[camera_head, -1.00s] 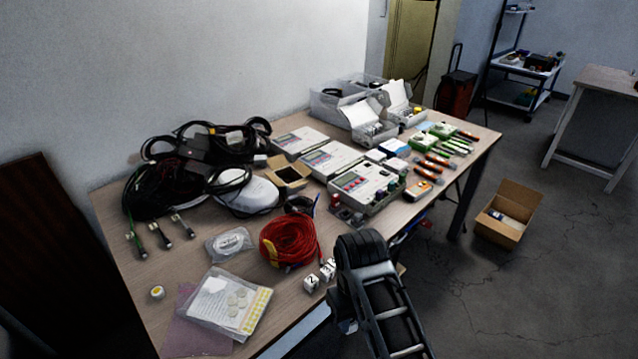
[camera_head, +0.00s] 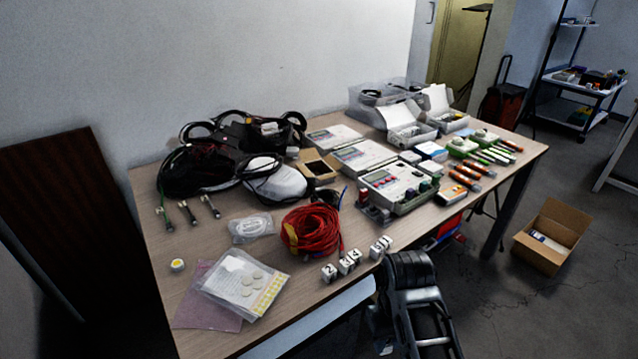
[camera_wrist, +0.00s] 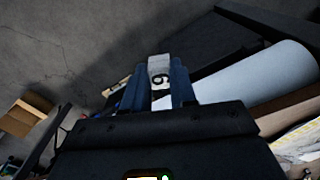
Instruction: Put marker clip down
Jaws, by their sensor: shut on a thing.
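My gripper (camera_wrist: 160,92) is shut on a white marker clip (camera_wrist: 160,72) marked with a dark number that looks like 6. The clip sits between the blue fingertips, over the floor and beside the table in the wrist view. In the head view my arm is at the bottom, in front of the table's front edge; the fingertips cannot be made out clearly there. Several similar white numbered clips stand in a row along the front edge of the table (camera_head: 300,298), among them a clip marked 2 (camera_head: 329,272) and others to its right (camera_head: 380,247).
A red cable coil (camera_head: 312,230) lies behind the clips. A clear bag (camera_head: 243,284) lies to the left, and grey instrument boxes (camera_head: 396,187) stand to the right. Bare tabletop shows between bag and clips. An open cardboard box (camera_head: 552,235) is on the floor at right.

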